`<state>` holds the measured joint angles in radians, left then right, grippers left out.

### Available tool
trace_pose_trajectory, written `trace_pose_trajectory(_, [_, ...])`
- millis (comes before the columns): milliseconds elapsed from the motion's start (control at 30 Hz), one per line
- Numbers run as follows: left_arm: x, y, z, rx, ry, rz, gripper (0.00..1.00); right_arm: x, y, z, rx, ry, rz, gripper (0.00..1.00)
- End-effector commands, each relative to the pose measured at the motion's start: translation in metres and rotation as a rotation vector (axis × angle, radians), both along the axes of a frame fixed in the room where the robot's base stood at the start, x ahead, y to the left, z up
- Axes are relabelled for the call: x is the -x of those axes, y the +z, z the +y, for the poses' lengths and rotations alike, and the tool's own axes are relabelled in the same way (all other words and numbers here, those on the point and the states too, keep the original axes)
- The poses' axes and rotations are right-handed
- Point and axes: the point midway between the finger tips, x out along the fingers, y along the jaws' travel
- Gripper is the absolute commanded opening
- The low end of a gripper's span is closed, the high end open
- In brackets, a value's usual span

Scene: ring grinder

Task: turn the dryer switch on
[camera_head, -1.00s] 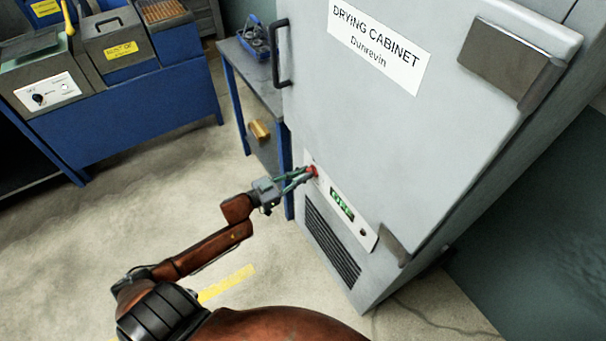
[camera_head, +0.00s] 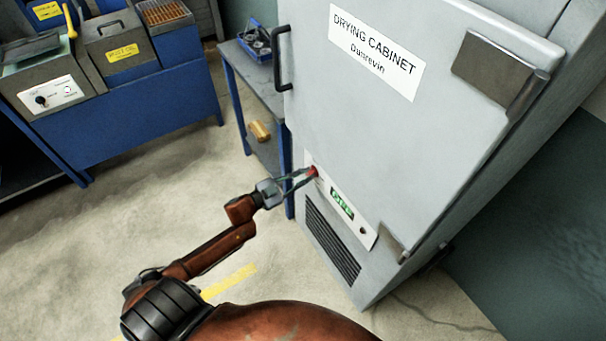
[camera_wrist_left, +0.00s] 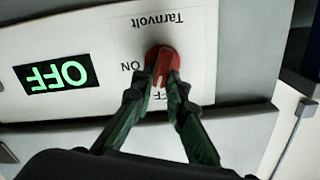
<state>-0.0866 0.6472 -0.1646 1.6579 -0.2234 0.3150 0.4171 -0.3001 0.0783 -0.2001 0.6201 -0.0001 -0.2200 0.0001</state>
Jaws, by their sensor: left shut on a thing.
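The drying cabinet (camera_head: 400,130) stands at the right in the head view with its door shut. Its control panel (camera_head: 366,232) is low on the front, and the green display (camera_head: 342,204) reads OFF. The red switch knob (camera_head: 313,172) is at the panel's left end. My left gripper (camera_head: 308,176) is shut on the knob. In the left wrist view the panel appears upside down, the display (camera_wrist_left: 55,74) reads OFF, and the fingers (camera_wrist_left: 165,85) hold the red knob (camera_wrist_left: 161,58) from both sides. The ON label shows beside the knob; the other label is partly covered. My right gripper is not in view.
A blue-legged side table (camera_head: 262,92) stands left of the cabinet, with a blue tray (camera_head: 258,44) on top and a yellow object (camera_head: 260,131) on its lower shelf. A blue bench (camera_head: 150,110) with machines is at the upper left. The floor between is clear.

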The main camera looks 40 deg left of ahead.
Motion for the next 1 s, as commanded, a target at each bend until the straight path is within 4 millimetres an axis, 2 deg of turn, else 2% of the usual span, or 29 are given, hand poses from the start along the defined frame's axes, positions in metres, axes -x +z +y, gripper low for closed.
trace_pose_trajectory(400, [0.002,-0.002,-0.004,-0.365,0.000,-0.153,0.00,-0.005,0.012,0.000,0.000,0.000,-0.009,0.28])
trace_pose_trajectory(1000, [0.003,-0.010,-0.006,-0.872,0.000,-0.360,0.00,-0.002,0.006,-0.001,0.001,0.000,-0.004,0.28])
